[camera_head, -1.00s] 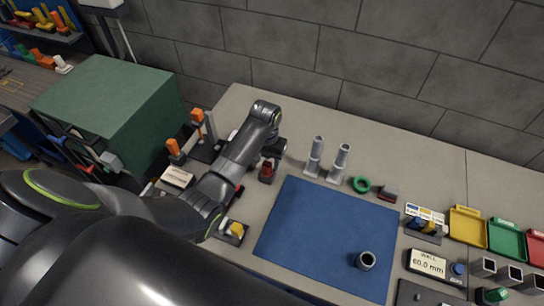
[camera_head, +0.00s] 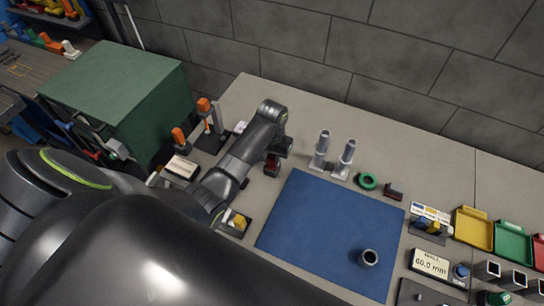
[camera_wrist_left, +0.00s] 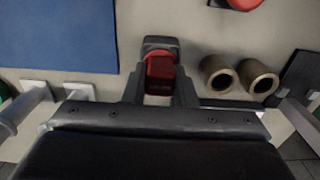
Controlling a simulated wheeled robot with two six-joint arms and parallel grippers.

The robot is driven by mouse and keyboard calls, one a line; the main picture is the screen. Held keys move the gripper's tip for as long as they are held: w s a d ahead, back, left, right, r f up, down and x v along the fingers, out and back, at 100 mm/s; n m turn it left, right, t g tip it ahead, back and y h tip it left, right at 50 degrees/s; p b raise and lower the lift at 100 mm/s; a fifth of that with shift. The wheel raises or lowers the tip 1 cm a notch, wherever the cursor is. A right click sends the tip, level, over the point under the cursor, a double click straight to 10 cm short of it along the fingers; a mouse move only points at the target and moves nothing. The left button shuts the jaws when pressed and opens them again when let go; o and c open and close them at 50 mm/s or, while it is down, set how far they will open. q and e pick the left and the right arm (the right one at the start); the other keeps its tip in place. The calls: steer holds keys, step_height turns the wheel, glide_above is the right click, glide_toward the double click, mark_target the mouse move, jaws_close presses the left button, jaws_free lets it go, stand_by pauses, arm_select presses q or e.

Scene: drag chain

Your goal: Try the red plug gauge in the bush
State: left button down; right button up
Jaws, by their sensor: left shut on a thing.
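My left gripper (camera_head: 276,152) points down beside the blue mat's far left corner. It is shut on a dark and red piece, which I take to be the red plug gauge (camera_head: 272,167). In the left wrist view the red part (camera_wrist_left: 160,72) sits between the two fingers, under a dark grey end. Whether it touches the table is unclear. The bush (camera_head: 368,258), a short grey ring with a dark bore, stands upright on the blue mat (camera_head: 315,225), well apart from the gripper. My right gripper is not in view.
Two grey posts (camera_head: 322,150) (camera_head: 345,158) on pale bases stand right of the gripper. Two hollow tubes (camera_wrist_left: 216,73) (camera_wrist_left: 258,80) lie near the gripper. Yellow (camera_head: 473,228) and green (camera_head: 513,241) trays are at right. Most of the mat is clear.

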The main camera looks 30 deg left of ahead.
arm_select(q)
steer(key=shift+r, duration=3)
steer(key=shift+d, duration=0.1)
